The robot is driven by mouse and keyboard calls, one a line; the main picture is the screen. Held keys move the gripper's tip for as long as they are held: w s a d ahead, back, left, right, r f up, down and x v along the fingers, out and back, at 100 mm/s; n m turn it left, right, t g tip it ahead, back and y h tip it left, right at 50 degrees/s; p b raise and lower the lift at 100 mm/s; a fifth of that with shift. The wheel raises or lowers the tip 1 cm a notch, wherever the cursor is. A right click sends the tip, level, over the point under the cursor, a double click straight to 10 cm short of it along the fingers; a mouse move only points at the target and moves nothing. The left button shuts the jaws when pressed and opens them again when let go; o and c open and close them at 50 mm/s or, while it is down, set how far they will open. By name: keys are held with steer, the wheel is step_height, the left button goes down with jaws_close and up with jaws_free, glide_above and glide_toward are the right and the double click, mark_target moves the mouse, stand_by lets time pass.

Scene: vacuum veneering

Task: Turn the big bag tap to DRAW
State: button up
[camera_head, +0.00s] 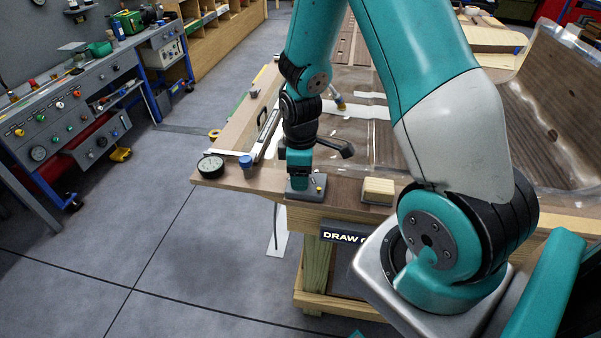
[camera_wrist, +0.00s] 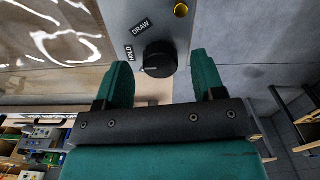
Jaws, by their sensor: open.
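The bag tap is a round black knob (camera_wrist: 160,58) on a grey plate (camera_wrist: 178,22), seen in the wrist view. Labels HOLD (camera_wrist: 129,52) and DRAW (camera_wrist: 141,27) sit to its left and upper left. A pale pointer mark on the knob faces left, nearer HOLD than DRAW. My gripper (camera_wrist: 161,70) is open, with one finger on each side of the knob in the picture; I see gaps and cannot tell any contact. In the head view my gripper (camera_head: 300,181) points down over the plate (camera_head: 318,193) at the bench corner, hiding the knob.
The wooden bench (camera_head: 231,178) carries a black-rimmed gauge (camera_head: 211,166), a blue-capped item (camera_head: 246,162) and a pale wooden block (camera_head: 378,190) beside the plate. A brass fitting (camera_wrist: 181,9) stands on the plate. A dark sign (camera_head: 343,234) reading DRAW, partly hidden, hangs below. Open floor lies left.

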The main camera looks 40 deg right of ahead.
steer(key=shift+f, duration=0.45)
steer(key=shift+c, duration=0.3)
steer(key=c, duration=0.9)
steer(key=shift+o, duration=0.2)
steer(key=shift+m, duration=0.3)
steer(key=m, duration=1.1)
steer(key=shift+m, duration=0.3)
